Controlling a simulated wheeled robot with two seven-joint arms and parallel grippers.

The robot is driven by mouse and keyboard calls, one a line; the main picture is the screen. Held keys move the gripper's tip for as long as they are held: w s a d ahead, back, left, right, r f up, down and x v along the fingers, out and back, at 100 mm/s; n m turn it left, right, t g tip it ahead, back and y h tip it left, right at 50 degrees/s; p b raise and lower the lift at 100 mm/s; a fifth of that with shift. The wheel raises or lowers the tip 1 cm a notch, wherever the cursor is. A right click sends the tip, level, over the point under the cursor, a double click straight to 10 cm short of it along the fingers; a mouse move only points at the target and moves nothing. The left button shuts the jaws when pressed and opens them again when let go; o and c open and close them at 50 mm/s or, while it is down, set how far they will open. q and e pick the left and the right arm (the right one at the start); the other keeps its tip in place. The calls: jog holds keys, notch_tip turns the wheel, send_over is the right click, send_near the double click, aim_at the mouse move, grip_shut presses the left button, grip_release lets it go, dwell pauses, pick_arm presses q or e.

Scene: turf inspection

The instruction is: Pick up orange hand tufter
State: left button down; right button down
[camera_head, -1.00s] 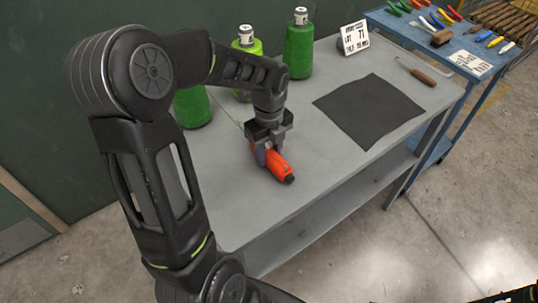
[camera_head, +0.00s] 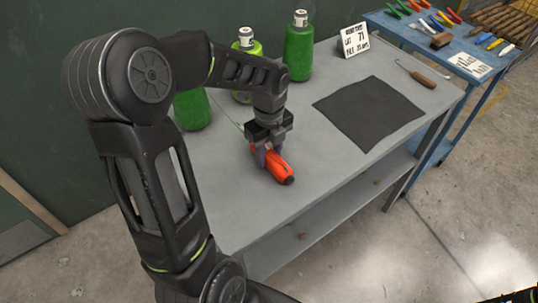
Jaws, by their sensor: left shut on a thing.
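The orange hand tufter (camera_head: 278,168) lies on the grey table (camera_head: 240,208), with its dark end pointing toward the front right. My left gripper (camera_head: 268,154) is over it, pointing down, with its fingers shut on the tufter's body. The fingers hide part of the tufter. I cannot tell whether it is clear of the tabletop. My right gripper is not in view.
A dark square mat (camera_head: 368,112), a white sign (camera_head: 354,40) and a wooden-handled hook (camera_head: 422,78) are to the right. A blue tool cart (camera_head: 440,62) stands beyond. The table's front is clear.

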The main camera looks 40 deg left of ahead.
aim_at(269, 153)
pick_arm(q)
notch_tip(269, 153, up, 10)
jog(key=shift+f+b, duration=0.15)
jog(key=shift+b, duration=0.2)
dwell(0.4)
jog(key=shift+f+b, duration=0.25)
jog(key=shift+b, duration=0.35)
jog(key=shift+r+b, duration=0.1)
jog(key=shift+b, duration=0.3)
jog(key=shift+r, duration=0.25)
jog(key=shift+f, duration=3.15)
jog(key=shift+f, duration=0.1)
